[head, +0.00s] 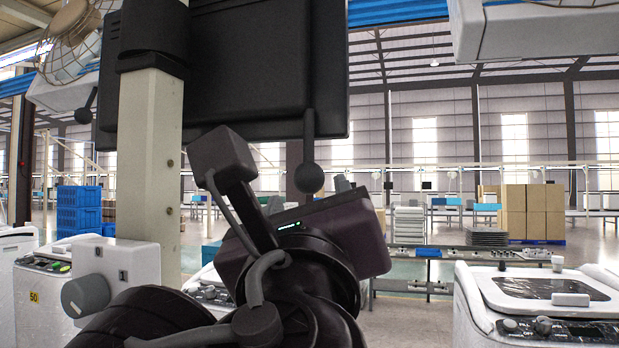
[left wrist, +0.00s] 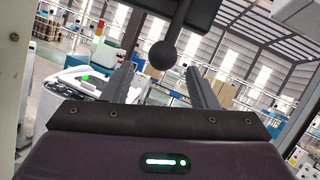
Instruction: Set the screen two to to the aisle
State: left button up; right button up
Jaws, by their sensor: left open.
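The screen (head: 240,60) is a large black panel, seen from behind, on a pale post at the upper left in the head view. A black rod with a ball-shaped handle (head: 309,178) hangs from its lower right part. The ball handle also shows in the left wrist view (left wrist: 162,54). My left gripper (head: 309,184) is open, its grey fingers pointing up toward the ball handle. In the left wrist view the ball appears between and just beyond the two fingertips; I cannot tell whether they touch it. My right gripper is not in view.
The post (head: 150,180) carries a grey box with a rotary knob (head: 86,297) marked 0 and 1, close to my arm. White machines (head: 540,300) stand at both sides.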

aim_at(307, 177)
pick_arm(q)
jog(key=shift+w+r, duration=0.3)
jog(key=shift+r, duration=0.1)
jog(key=shift+w+r+p, duration=1)
jog(key=shift+w+p, duration=0.1)
jog(key=shift+p, duration=0.05)
jog(key=shift+p+x, duration=0.35)
jog(key=shift+x, duration=0.75)
jog(key=shift+w+f, duration=0.25)
jog(key=shift+w, duration=0.25)
jog(key=c, duration=0.8)
jog(key=shift+d, duration=0.1)
grip_shut()
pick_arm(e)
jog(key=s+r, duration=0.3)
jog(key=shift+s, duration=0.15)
